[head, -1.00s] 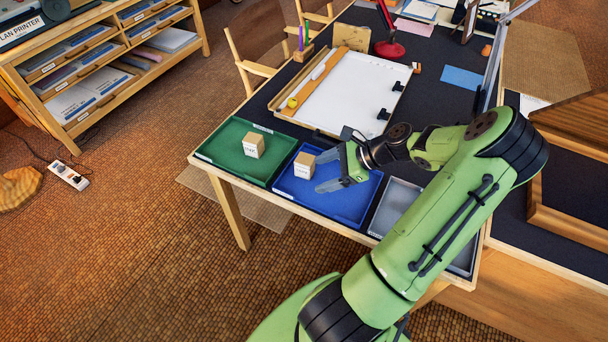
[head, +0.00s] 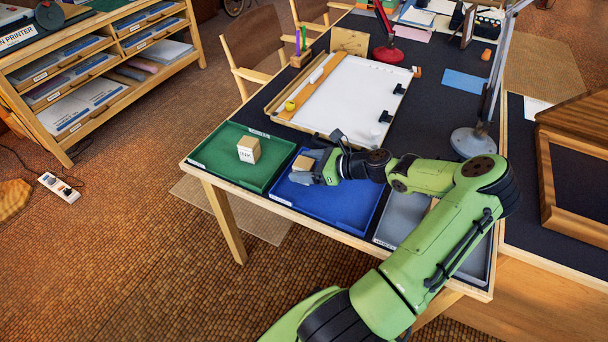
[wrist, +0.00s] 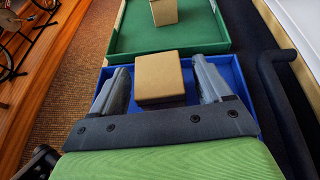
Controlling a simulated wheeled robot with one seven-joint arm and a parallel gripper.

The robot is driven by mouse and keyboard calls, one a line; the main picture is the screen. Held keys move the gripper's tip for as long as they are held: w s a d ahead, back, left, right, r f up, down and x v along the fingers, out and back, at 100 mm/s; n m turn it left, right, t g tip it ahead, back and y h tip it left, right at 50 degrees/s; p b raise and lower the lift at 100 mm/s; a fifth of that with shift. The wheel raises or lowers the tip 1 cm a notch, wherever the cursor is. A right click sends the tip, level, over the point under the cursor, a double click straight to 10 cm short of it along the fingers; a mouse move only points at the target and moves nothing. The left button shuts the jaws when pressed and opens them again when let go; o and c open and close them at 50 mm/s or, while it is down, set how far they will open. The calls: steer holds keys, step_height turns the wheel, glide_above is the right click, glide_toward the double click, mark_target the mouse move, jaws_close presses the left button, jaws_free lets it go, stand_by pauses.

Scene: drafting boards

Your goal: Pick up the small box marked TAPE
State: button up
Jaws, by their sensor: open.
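A small tan box (head: 304,163) lies in the blue tray (head: 345,207); any marking on it is hidden or too small to read. A second small box (head: 249,149) stands in the green tray (head: 222,152), with dark lettering on a white label that I cannot read surely. My gripper (head: 309,169) is open, low over the blue tray. In the wrist view, the blue-tray box (wrist: 160,78) sits between the two grey fingers, with a gap visible on each side. The green-tray box (wrist: 164,11) is farther ahead, partly cut off by the frame.
A grey tray (head: 400,214) is to the right, partly behind my arm. A white drawing board (head: 345,97) lies behind the trays. A lamp base (head: 473,141) stands right of it. The table's front edge runs close by the trays.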

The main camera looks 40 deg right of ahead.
steer(key=x, duration=0.2)
steer(key=shift+w+f, duration=0.2)
steer(key=shift+f, duration=0.1)
steer(key=shift+s+r, duration=0.1)
steer(key=shift+r, duration=0.05)
steer(key=shift+c, duration=0.3)
steer(key=c, duration=0.9)
steer(key=shift+c, duration=0.6)
steer(key=shift+r, duration=0.1)
